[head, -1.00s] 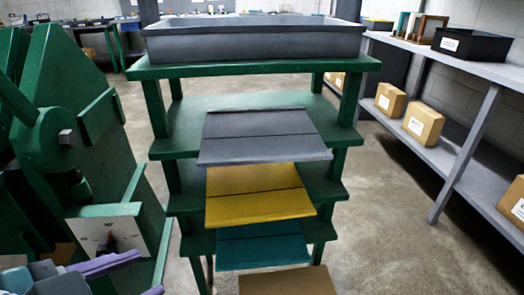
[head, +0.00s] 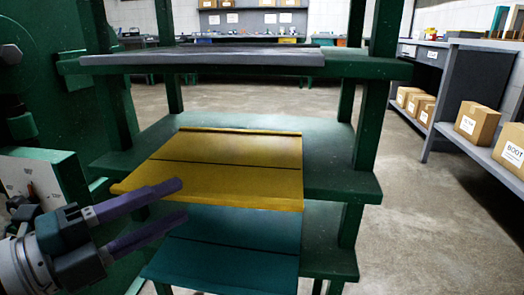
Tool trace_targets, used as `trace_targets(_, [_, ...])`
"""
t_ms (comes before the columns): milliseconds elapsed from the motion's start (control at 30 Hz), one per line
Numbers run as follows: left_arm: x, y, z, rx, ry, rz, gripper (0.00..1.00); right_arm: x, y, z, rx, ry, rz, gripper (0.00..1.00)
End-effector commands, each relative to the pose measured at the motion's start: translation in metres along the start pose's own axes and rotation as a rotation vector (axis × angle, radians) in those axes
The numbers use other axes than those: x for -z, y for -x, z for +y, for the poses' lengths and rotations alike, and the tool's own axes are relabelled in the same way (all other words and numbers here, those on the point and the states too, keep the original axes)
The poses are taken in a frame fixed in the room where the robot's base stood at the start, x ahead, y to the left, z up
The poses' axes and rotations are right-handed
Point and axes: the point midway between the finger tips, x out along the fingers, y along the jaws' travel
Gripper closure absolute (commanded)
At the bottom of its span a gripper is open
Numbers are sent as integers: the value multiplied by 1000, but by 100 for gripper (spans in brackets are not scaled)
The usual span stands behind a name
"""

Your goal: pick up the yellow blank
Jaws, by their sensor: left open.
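The yellow blank (head: 235,160) is a flat sheet with a dark line across it. It lies on a middle shelf of the green rack (head: 335,175), and its front edge sticks out past the shelf. My left gripper (head: 182,200) is open and empty, with purple fingers, at the front left corner of the yellow blank in the picture. One finger overlaps the blank's corner in view and the other shows lower, over the teal blank; I cannot tell whether either touches. My right gripper is not in view.
A teal blank (head: 245,240) lies on the shelf below and a grey blank (head: 210,58) on the shelf above. A green machine (head: 45,90) stands close at left. Grey shelving with boxes (head: 478,122) is at right, with clear floor between.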

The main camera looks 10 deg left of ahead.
Motion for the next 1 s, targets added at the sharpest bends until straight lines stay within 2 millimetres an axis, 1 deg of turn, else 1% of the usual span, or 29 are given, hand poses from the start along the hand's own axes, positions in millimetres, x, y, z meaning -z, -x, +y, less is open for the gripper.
trace_targets(33, [0,-6,0,3,0,1,52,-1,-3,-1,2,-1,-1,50])
trace_targets(167, [2,-17,0,3,2,1,52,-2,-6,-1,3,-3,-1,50])
trace_targets(333, [10,-43,1,4,3,2,52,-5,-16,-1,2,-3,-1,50])
trace_targets(433, [10,-56,1,3,1,1,52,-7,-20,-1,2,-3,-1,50])
trace_targets(567, [10,-64,0,1,3,1,52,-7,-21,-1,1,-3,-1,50])
trace_targets(767, [10,-64,-1,-1,3,0,52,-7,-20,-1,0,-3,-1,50])
trace_targets(1000, [10,-63,-1,-1,3,0,80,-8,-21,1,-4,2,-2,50])
